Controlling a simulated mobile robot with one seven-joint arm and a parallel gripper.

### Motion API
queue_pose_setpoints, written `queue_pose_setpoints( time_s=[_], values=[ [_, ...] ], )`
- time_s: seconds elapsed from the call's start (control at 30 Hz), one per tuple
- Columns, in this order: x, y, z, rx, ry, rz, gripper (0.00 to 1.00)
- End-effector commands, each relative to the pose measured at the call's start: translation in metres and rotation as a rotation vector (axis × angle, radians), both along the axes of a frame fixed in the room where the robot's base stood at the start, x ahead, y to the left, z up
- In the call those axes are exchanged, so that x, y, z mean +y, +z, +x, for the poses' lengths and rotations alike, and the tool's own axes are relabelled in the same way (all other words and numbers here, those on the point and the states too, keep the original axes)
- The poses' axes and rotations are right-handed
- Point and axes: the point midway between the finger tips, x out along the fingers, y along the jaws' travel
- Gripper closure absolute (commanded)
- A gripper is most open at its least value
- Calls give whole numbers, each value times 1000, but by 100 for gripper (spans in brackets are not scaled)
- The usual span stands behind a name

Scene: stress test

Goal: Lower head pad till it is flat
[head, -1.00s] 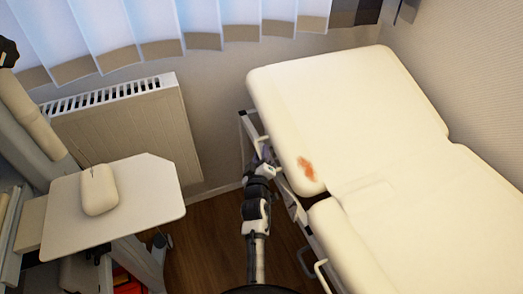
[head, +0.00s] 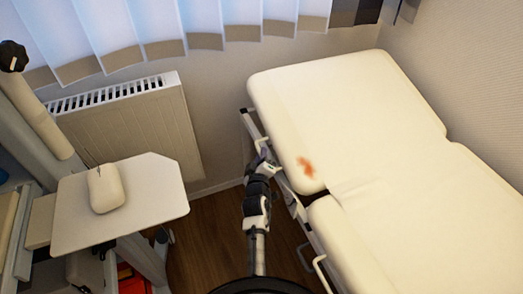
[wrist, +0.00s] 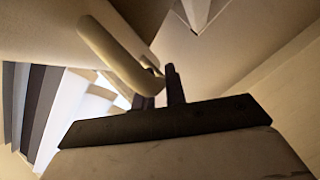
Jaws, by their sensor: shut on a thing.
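The head pad (head: 340,110) is the cream upper section of the treatment couch, at the right in the head view. It looks close to level with the section below it, but I cannot tell whether it is fully flat. My gripper (head: 264,160) is at the pad's left edge, low beside the metal frame. In the wrist view my gripper (wrist: 160,92) is shut on a pale rounded lever (wrist: 112,52) under the pad. The exact contact at the fingertips is partly hidden in shadow.
An orange-brown stain (head: 306,167) marks the pad's near left corner. The lower couch section (head: 410,225) extends to the bottom right. A radiator (head: 130,120) stands behind, and a trolley tray (head: 150,205) is at the left. Narrow wooden floor (head: 195,245) lies between.

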Motion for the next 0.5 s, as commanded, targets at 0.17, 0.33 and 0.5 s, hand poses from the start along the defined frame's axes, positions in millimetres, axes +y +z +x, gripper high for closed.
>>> queue_pose_setpoints(
  time_s=[0.17,0.33,0.5],
  values=[
    [0,-23,-1,136,-2,-52,100],
    [0,-49,0,240,-1,-97,100],
    [0,-59,0,274,-3,-110,100]
  ],
)
